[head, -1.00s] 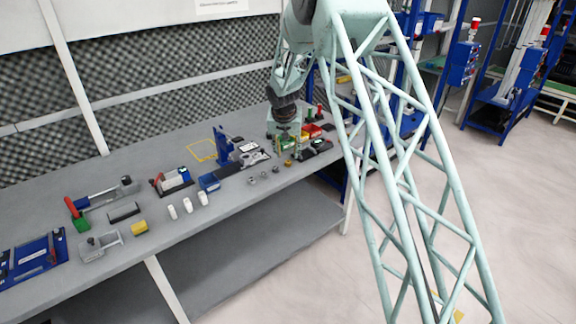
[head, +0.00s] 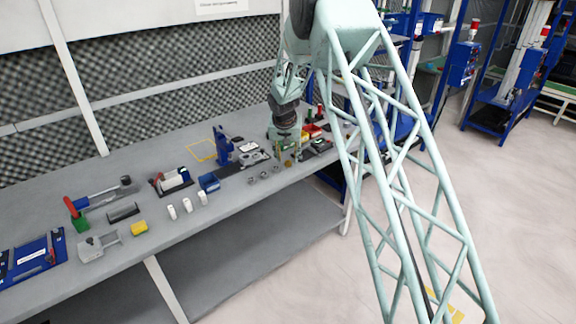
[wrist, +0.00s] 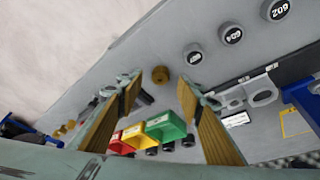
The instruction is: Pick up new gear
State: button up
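A small round brass-coloured piece, which looks like a gear (wrist: 160,74), lies on the grey bench in the wrist view. My gripper (wrist: 158,92) is open, with one tan finger on each side of the picture. The brass piece shows in the gap just beyond the fingertips, apart from both. In the head view my gripper (head: 285,152) is low over the right part of the bench, and small parts near it are partly hidden. More small brass pieces (wrist: 64,129) lie at the left in the wrist view.
Green (wrist: 168,127), yellow (wrist: 134,134) and red bins stand beside the fingers. Several grey numbered discs (wrist: 231,33) lie at the upper right. A blue press-like fixture (head: 222,146) stands left of my gripper. The bench's front edge is close by.

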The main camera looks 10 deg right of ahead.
aim_at(288, 161)
jog(key=shift+x, duration=1.55)
jog(key=shift+c, duration=0.9)
jog(key=c, duration=0.8)
